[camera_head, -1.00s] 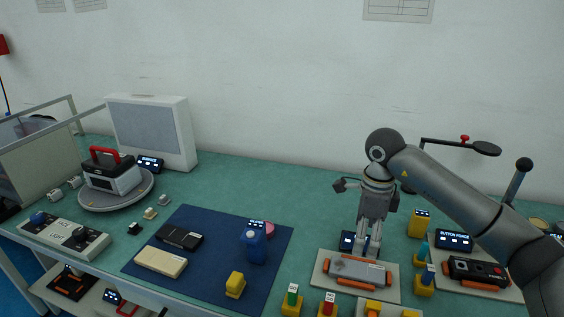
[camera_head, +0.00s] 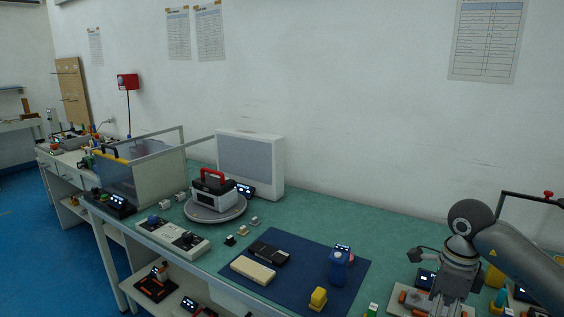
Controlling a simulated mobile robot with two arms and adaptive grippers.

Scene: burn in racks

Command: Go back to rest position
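My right arm comes in from the right, and its gripper (camera_head: 447,300) points down over a light board (camera_head: 396,304) with orange parts at the lower right. The fingertips are low and partly cut by the bottom edge, so I cannot tell whether they are open or shut, or whether they touch anything. My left gripper does not show.
A round turntable (camera_head: 216,215) holds a red-handled box (camera_head: 213,191). A grey panel (camera_head: 251,162) stands behind. A clear-walled enclosure (camera_head: 150,185) stands left.

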